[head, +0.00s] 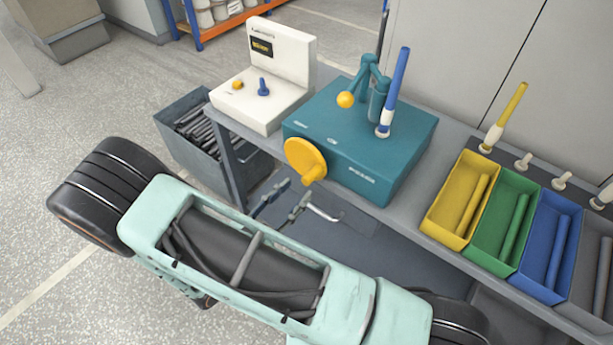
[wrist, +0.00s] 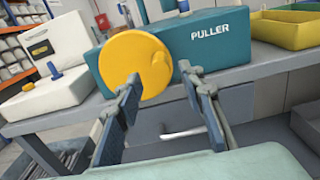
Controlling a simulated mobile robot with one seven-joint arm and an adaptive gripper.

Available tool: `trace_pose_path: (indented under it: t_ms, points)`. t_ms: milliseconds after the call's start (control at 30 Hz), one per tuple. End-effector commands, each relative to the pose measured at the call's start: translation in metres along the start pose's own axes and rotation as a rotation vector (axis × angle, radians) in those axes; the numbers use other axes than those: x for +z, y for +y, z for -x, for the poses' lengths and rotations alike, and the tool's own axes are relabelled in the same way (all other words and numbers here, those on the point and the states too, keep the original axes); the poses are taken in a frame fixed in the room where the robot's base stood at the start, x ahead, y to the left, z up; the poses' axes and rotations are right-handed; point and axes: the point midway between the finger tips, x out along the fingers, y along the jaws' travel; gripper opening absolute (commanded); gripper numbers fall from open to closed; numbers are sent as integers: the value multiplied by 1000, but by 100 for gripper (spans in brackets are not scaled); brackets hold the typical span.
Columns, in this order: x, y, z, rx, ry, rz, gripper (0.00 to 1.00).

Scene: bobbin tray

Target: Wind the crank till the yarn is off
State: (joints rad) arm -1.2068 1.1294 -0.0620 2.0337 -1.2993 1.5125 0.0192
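The teal puller box (head: 350,150) stands on the bench, and its lettered front shows in the wrist view (wrist: 215,45). The yellow crank disc (head: 300,158) is on its front face, with a knob (head: 315,174) sticking out; the disc also shows in the wrist view (wrist: 125,72). A bobbin with a blue yarn-like sleeve (head: 397,82) and a white lower end stands upright on the box, beside a teal arm with a yellow ball (head: 345,99). My gripper (head: 283,207) is open and empty, its fingers spread in front of and below the crank, apart from it.
A white machine (head: 281,55) with a blue lever stands left of the puller. Yellow (head: 441,221), green (head: 486,252) and blue (head: 533,282) trays holding rods sit at right, with pegs and a yellow bobbin (head: 507,112) behind. A grey bin (head: 178,150) stands left of the bench.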

Motion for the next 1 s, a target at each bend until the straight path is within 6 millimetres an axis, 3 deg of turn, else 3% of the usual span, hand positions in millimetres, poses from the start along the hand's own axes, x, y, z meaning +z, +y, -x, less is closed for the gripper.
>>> trace_pose_path:
  t_ms: [100,300,700,1000]
  points:
    - [2,-1,-24,-4,-1,-1,36]
    - [1,0,-50,-2,0,-2,36]
    - [0,0,-59,0,2,-3,36]
    - [0,0,-59,0,1,-3,5]
